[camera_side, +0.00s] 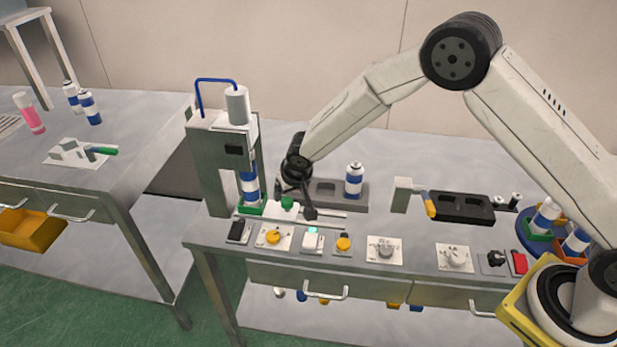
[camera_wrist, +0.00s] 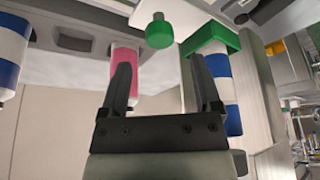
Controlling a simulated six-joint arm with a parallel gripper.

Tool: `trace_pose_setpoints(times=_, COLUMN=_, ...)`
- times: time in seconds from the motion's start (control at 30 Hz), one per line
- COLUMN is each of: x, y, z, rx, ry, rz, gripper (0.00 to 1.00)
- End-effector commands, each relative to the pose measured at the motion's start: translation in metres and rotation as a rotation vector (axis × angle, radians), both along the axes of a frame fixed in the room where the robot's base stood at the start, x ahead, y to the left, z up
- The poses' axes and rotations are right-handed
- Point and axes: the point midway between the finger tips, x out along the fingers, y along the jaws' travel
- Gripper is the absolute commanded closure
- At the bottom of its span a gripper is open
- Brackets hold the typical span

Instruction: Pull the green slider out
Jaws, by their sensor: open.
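The green slider is a square green holder (camera_side: 249,207) under the crimping press, with a green knob (camera_side: 287,202) to its right. A white and blue can (camera_side: 249,183) stands in the holder. The wrist view, which looks upside down, shows the holder (camera_wrist: 213,42), the knob (camera_wrist: 159,33) and part of the can (camera_wrist: 229,92). My gripper (camera_side: 298,201) is close by the knob in the side view. In the wrist view my gripper (camera_wrist: 165,80) is open and empty, and the knob appears beyond the gap between the fingertips. I see no contact with the knob.
The press (camera_side: 223,150) rises left of my gripper. A grey rack (camera_side: 323,193) with a blue and white can (camera_side: 354,181) stands behind it. A pink can (camera_wrist: 127,62) shows behind one finger. Buttons and knobs, including a yellow knob (camera_side: 273,237), line the front edge.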

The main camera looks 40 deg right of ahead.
Motion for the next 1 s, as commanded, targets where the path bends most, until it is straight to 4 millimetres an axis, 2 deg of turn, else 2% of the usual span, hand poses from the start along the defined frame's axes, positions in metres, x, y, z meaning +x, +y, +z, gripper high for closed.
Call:
trace_pose_setpoints(times=0.2, x=0.009, y=-0.002, z=-0.022, rx=0.0, ry=0.001, rz=-0.001, gripper=0.19)
trace_pose_setpoints(times=0.4, x=0.015, y=-0.002, z=-0.036, rx=0.0, ry=0.001, rz=0.0, gripper=0.19)
trace_pose_setpoints(times=0.87, x=0.018, y=-0.002, z=-0.043, rx=0.0, ry=0.0, rz=0.0, gripper=0.19)
trace_pose_setpoints(times=0.9, x=0.018, y=-0.002, z=-0.043, rx=0.0, ry=0.0, rz=0.0, gripper=0.22)
trace_pose_setpoints(times=0.97, x=0.018, y=-0.002, z=-0.043, rx=0.0, ry=0.0, rz=0.0, gripper=0.41)
trace_pose_setpoints(times=1.0, x=0.018, y=-0.002, z=-0.043, rx=0.0, ry=0.0, rz=0.0, gripper=0.54)
